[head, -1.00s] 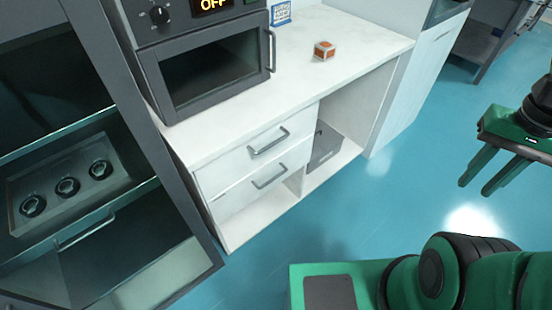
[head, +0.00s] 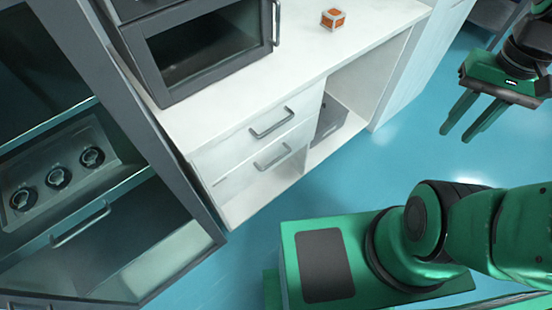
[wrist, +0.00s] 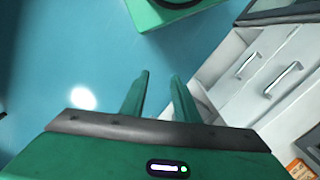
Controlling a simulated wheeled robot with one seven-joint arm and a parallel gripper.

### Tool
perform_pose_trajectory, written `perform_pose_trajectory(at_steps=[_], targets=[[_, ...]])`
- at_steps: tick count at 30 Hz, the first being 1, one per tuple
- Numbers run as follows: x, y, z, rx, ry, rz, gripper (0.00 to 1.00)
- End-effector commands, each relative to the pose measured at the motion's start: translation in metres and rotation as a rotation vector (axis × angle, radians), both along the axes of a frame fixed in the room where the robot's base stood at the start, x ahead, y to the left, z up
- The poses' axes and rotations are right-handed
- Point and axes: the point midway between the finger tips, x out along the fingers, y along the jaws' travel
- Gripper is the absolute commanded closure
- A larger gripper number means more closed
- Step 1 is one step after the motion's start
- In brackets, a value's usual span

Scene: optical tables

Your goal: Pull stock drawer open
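Two white drawers, each with a grey bar handle, sit in the white counter in the head view: an upper drawer (head: 262,135) and a lower drawer (head: 250,172). Both look shut. The frames do not show which drawer is the stock drawer. My gripper (head: 457,136) is green and hangs over the open floor, right of the drawers and well apart from them. Its two fingers (wrist: 161,76) are apart with nothing between them. In the wrist view, the drawer handles (wrist: 283,78) show at the right, beyond the fingers.
A dark glass-fronted cabinet (head: 128,108) with its own bar handle (head: 80,224) and several round parts inside stands at the left. A grey bin (head: 331,118) is in the open bay.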

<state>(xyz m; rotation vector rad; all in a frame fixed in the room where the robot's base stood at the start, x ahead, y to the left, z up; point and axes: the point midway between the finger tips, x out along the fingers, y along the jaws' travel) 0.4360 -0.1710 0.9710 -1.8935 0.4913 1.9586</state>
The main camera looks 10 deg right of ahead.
Motion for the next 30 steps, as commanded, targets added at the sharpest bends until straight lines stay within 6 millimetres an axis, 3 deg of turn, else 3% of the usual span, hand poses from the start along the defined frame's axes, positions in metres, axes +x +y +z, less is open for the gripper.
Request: perform_pose_trajectory(at_steps=[8,14,21,30], targets=[[0.065,0.009,-0.032,0.086,0.086,0.142,0.72],[0.109,0.022,-0.068,0.185,0.132,0.244,0.72],[0.152,0.046,-0.122,0.337,0.17,0.354,0.72],[0.188,0.084,-0.197,0.576,0.181,0.454,0.72]])
